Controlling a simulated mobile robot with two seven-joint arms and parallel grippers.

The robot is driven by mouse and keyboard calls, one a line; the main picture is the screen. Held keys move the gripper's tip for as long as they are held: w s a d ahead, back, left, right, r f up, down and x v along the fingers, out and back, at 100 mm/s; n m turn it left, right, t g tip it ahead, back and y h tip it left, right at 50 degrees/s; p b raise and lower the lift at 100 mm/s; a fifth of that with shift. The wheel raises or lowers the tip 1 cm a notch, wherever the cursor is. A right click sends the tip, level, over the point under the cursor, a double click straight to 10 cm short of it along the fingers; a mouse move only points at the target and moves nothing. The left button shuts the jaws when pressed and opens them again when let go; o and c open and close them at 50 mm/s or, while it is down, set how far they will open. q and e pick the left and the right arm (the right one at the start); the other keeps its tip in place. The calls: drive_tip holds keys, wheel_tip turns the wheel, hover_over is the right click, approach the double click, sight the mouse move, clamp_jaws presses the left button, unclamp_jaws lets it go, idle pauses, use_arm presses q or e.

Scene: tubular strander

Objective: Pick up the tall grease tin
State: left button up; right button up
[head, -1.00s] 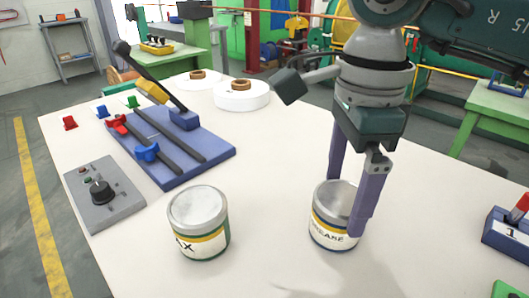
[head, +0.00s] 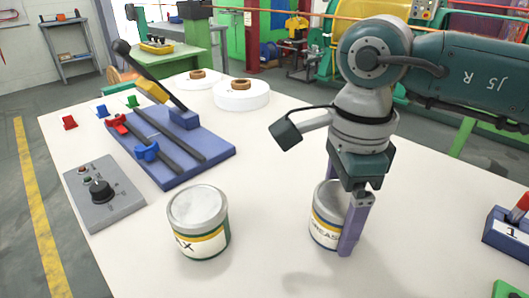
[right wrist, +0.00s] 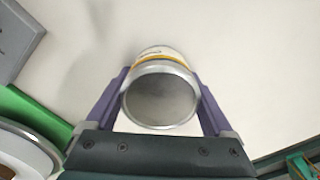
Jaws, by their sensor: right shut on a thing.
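The tall grease tin (head: 325,226) stands at the right centre of the white table, with a grey lid and a white, yellow and blue label partly reading "GREASE". My right gripper (head: 340,225) is shut on it, one purple finger on each side. In the right wrist view the tin (right wrist: 160,98) sits between the two fingers of my right gripper (right wrist: 160,95), its round grey end toward the camera. Part of the tin is hidden by the near finger in the head view. I cannot tell whether it touches the table. My left gripper is not in view.
A second tin (head: 198,222), its label ending in "AX", stands to the left. A grey control box (head: 104,193) and a blue lever fixture (head: 190,155) lie further left. A white disc (head: 241,94) is at the back. A blue block (head: 508,235) is at the right edge.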

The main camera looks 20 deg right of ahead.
drive_tip(key=c, duration=0.7)
drive_tip(key=shift+r, duration=0.1)
